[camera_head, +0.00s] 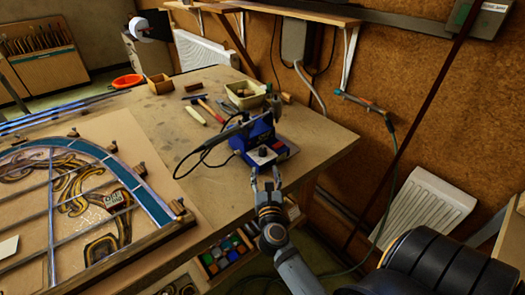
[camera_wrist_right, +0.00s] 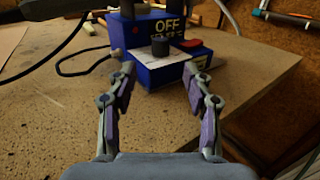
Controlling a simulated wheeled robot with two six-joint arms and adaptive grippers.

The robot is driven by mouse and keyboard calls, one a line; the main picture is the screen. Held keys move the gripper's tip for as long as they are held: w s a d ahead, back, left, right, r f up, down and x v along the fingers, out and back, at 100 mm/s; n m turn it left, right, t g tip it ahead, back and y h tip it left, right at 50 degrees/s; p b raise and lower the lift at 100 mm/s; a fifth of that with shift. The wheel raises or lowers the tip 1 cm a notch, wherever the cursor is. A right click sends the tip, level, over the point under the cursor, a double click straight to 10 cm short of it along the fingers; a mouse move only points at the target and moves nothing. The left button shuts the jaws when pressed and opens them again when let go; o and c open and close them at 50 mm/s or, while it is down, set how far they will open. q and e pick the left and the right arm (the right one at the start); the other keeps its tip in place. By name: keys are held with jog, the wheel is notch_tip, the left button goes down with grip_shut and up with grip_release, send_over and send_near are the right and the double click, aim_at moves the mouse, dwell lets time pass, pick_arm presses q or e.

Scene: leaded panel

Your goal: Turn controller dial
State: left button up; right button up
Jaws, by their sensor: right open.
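The controller (camera_head: 265,146) is a blue box near the right edge of the workbench, with a red switch on its front. Its dial (camera_head: 263,151) is a small dark knob on the light front plate. In the right wrist view the blue controller (camera_wrist_right: 150,70) carries the word OFF above the black dial (camera_wrist_right: 160,47). My right gripper (camera_head: 265,178) is open just in front of the controller. In the wrist view its fingers (camera_wrist_right: 160,82) stand apart on either side of the dial, short of it and with nothing between them. My left gripper is not in view.
A leaded panel (camera_head: 128,178) lies on the left of the workbench (camera_head: 325,140). Hand tools and a cream tray (camera_head: 245,95) lie behind the controller. A black cable runs left from it. A case of coloured pieces (camera_head: 225,252) sits below the bench edge. A white radiator (camera_head: 425,210) is at right.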

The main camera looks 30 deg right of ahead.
aim_at(262, 154)
jog(key=shift+w+d+r, duration=0.35)
jog(key=shift+w, duration=0.3)
jog(key=x, duration=0.2)
jog(key=p+x, duration=0.1)
jog(key=x, duration=0.1)
jog(key=shift+d+f, duration=0.1)
jog(key=shift+f, duration=0.1)
jog(key=x, duration=0.4)
jog(key=shift+f+p, duration=0.2)
jog(key=shift+p, duration=0.15)
jog(key=shift+w+f, duration=0.1)
jog(key=shift+w, duration=0.05)
jog(key=shift+c, duration=0.9)
grip_shut()
jog(key=shift+w+f+m+g+h+b, duration=0.1)
jog(key=shift+f+m+g+h+b, duration=0.1)
jog(key=shift+m+g+h+b, duration=1)
jog(key=shift+m+h+b, duration=0.1)
jog(key=shift+h+b, duration=0.25)
jog(key=shift+r, duration=0.2)
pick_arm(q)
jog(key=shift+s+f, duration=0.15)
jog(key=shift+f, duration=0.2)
pick_arm(e)
jog(key=shift+r+h, duration=0.1)
jog(key=shift+h, duration=0.25)
